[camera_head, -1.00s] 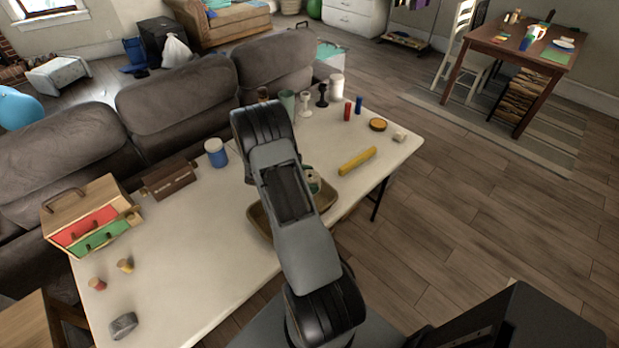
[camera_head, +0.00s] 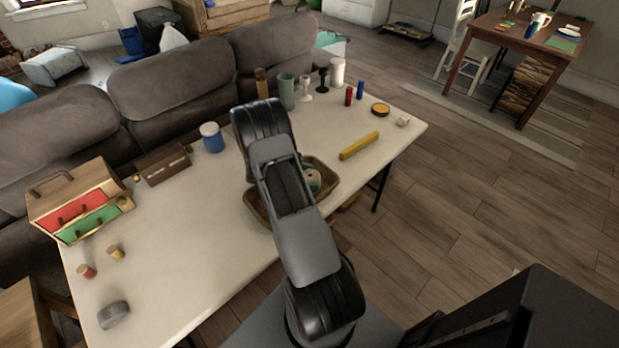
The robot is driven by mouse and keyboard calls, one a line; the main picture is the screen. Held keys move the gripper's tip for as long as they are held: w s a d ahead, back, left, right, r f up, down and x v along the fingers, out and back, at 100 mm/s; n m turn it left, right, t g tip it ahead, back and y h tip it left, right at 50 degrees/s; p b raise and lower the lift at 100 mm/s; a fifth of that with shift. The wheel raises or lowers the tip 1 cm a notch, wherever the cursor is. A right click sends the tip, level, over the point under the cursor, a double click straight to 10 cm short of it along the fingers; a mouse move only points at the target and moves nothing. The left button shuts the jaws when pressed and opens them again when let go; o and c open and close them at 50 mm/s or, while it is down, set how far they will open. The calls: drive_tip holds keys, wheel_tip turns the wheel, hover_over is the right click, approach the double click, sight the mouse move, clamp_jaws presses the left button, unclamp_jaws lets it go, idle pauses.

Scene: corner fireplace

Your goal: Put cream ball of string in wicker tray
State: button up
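The wicker tray (camera_head: 329,195) is a brown, shallow tray in the middle of the white table, partly hidden behind my arm. A round green and cream object (camera_head: 313,181) lies inside it at the right. A small cream lump (camera_head: 402,121) lies near the table's right end; it is too small to tell whether it is the cream ball of string. My arm rises from the bottom centre and crosses in front of the tray. My gripper is hidden and does not show.
On the white table (camera_head: 200,260) stand a yellow bar (camera_head: 359,145), a blue jar (camera_head: 212,138), a green cup (camera_head: 286,91), a toolbox (camera_head: 80,200) with red and green drawers and a grey lump (camera_head: 113,314). A grey sofa (camera_head: 175,88) lines the back. The table's left middle is clear.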

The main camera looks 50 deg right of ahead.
drive_tip(key=o, duration=0.4)
drive_tip(key=shift+c, duration=0.2)
drive_tip(key=b+v, duration=0.1)
drive_tip(key=v, duration=1.3)
drive_tip(key=shift+b, duration=0.4)
drive_tip(key=s+a+r+m+t+y, duration=0.5)
drive_tip(key=s+a+r, duration=0.2)
drive_tip(key=a, duration=0.3)
drive_tip(key=s+a+r+m+t+y, duration=0.5)
drive_tip(key=s+a+r+t, duration=0.1)
drive_tip(key=a, duration=0.4)
drive_tip(key=shift+s+a+r+m+t+y, duration=0.3)
drive_tip(key=shift+s+r+y, duration=0.15)
drive_tip(key=shift+r, duration=0.45)
drive_tip(key=shift+d, duration=0.1)
